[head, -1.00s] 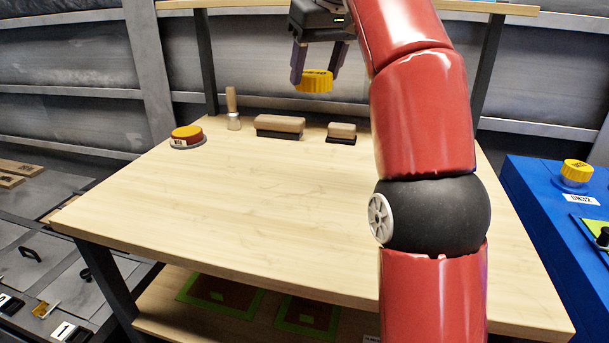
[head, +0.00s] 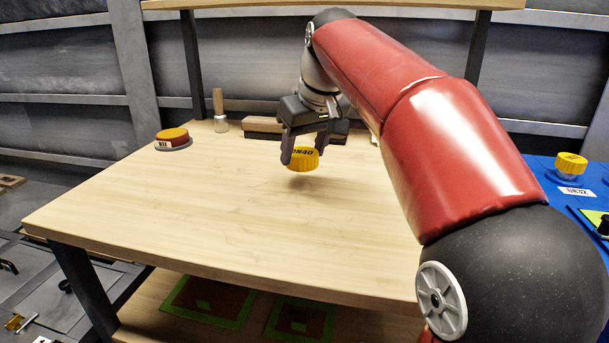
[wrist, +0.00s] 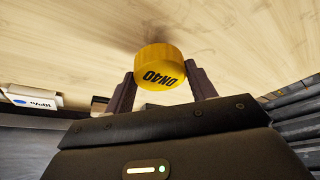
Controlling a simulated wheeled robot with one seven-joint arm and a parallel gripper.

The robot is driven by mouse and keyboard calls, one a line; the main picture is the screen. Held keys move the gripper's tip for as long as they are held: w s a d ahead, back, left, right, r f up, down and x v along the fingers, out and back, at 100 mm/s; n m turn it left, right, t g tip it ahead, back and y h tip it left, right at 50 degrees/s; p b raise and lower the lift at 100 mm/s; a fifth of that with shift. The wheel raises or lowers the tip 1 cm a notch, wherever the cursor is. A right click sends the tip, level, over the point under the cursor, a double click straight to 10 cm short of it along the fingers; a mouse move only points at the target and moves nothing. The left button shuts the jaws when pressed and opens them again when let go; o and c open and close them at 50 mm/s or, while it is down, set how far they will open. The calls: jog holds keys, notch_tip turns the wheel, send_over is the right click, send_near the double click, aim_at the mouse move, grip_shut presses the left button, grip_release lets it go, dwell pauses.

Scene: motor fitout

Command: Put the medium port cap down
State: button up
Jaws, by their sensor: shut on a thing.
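The yellow port cap (head: 303,160), marked DN40, is held between the fingers of my gripper (head: 304,150). It hangs a little above the wooden tabletop (head: 230,215), with a shadow just below it. In the wrist view the cap (wrist: 160,66) sits at the ends of the two dark fingers (wrist: 162,88), its DN40 lettering facing the camera. The gripper is shut on the cap, over the middle of the bench towards the back. The exact gap between cap and tabletop is hard to tell.
A red and yellow round piece (head: 173,138) stands at the table's back left. A wooden-handled brush (head: 220,112) and a wooden block (head: 262,125) stand behind, the block partly hidden. A yellow cap labelled DN32 (head: 570,163) is on the blue surface at right. The front and left tabletop are clear.

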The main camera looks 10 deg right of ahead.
aim_at(308, 156)
jog(key=shift+f+b, duration=0.5)
jog(key=shift+f, duration=1.5)
jog(key=shift+f, duration=0.1)
jog(key=o, duration=1)
